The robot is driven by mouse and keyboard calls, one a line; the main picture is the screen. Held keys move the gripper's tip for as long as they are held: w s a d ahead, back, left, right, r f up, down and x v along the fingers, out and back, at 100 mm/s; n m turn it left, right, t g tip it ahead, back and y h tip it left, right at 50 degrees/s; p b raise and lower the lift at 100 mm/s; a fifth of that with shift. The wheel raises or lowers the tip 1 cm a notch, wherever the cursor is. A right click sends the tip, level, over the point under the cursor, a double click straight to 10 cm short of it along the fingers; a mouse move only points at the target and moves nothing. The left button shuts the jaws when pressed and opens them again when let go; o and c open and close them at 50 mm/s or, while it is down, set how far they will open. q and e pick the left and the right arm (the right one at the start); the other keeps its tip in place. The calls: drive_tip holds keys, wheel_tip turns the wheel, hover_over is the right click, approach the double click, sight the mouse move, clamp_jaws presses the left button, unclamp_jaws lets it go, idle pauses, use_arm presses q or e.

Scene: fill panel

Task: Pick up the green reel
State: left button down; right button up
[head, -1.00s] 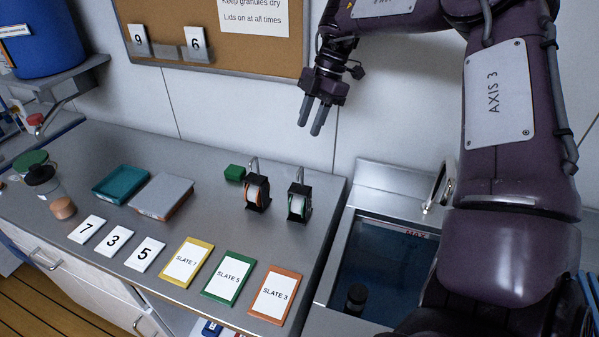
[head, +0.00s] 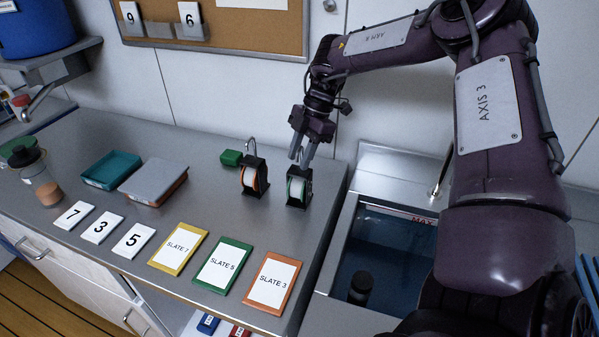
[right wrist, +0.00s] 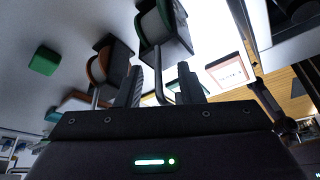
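The green reel (head: 297,187) is a white roll with a green edge in a black holder, standing on the grey counter near its right end. My right gripper (head: 302,157) points down just above and behind it. In the right wrist view the two fingers (right wrist: 161,75) are apart, with a bent metal rod between them in the picture; I cannot tell whether they touch it. The green reel (right wrist: 153,27) shows beyond the fingertips, still in its holder. My left gripper is not in view.
A similar orange reel (head: 249,178) stands close on the left, with a green block (head: 231,158) behind it. Slate cards and number tiles lie along the counter front. A water-filled sink (head: 385,250) is on the right. The wall is close behind.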

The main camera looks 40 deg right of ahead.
drive_tip(key=shift+a+f, duration=0.1)
drive_tip(key=shift+f, duration=0.2)
clamp_jaws()
idle(1.2)
